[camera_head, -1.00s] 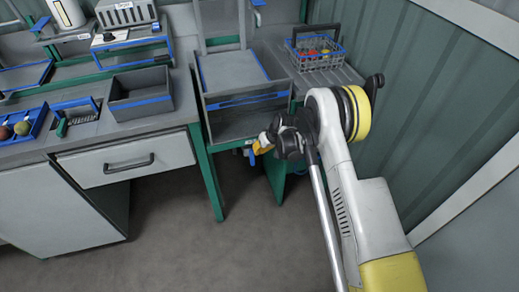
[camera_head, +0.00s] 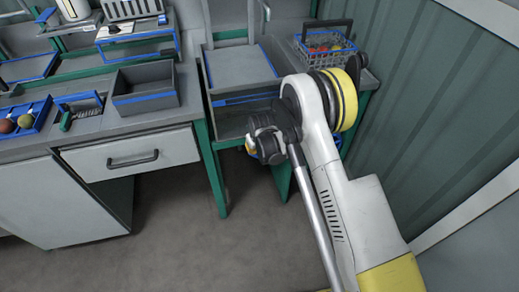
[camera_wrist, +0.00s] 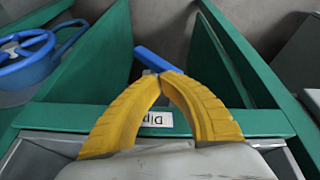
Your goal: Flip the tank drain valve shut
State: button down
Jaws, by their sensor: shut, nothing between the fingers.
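My gripper (camera_wrist: 171,75) is shut and empty, its two yellow fingers meeting at the tips in the wrist view. A blue lever (camera_wrist: 150,58), which looks like the drain valve handle, lies just beyond the fingertips, angled up and left. Whether the tips touch it I cannot tell. The valve body is hidden by the fingers and the green frame. The tank (camera_head: 240,101) stands in its green frame in the head view, with my wrist in front of its lower part. There, only a sliver of yellow finger shows, and the lever is not clear.
A blue wheel-like ring (camera_wrist: 25,55) lies at left in the wrist view. Green frame legs (camera_wrist: 95,60) rise around the fingers, and a label reading "Dip" (camera_wrist: 158,119) shows between them. A wire basket (camera_head: 322,48) stands behind my arm. Floor in front (camera_head: 190,230) is clear.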

jog(key=shift+s+a+f, duration=0.1)
jog(key=shift+s+a, duration=0.05)
jog(key=shift+a, duration=0.25)
jog(key=shift+s+a+f, duration=0.1)
jog(key=shift+a, duration=0.3)
jog(key=shift+s+a+f+t+h, duration=0.1)
jog(key=shift+a+f+t+h, duration=0.2)
jog(key=shift+h, duration=0.5)
jog(key=shift+a+f, duration=0.1)
jog(key=shift+a, duration=0.1)
jog(key=shift+s+a+f, duration=0.1)
jog(key=shift+a+f, duration=0.1)
dwell(1.5)
jog(key=v, duration=1.2)
jog(key=shift+d, duration=0.1)
